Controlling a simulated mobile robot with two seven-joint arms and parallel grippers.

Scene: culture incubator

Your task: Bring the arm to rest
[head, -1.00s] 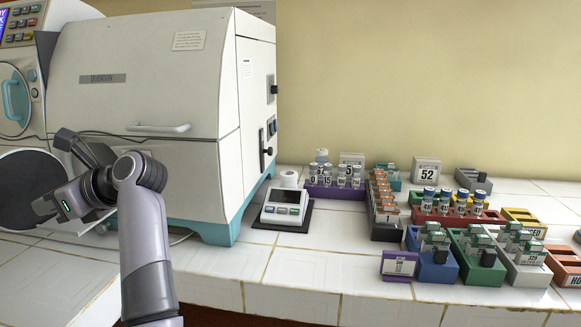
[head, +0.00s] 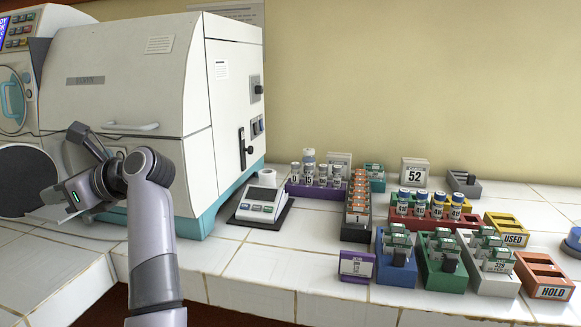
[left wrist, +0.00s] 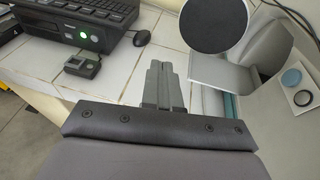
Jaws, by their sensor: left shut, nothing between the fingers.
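My left arm comes up from the bottom left in the head view and bends at the wrist. Its gripper (head: 52,196) points left in front of the white incubator (head: 120,85), beside a dark round disc (head: 22,180). In the left wrist view the two grey fingers (left wrist: 160,72) are together, with nothing between them, above the white tiled top. The fingertips are small and hard to make out in the head view. My right gripper is in neither view.
Coloured racks with vials, including a red one (head: 431,222), stand on the right of the tiled counter. A small scale (head: 262,206) sits right of the incubator. The left wrist view shows a black device with a green light (left wrist: 75,30). The front tiles are clear.

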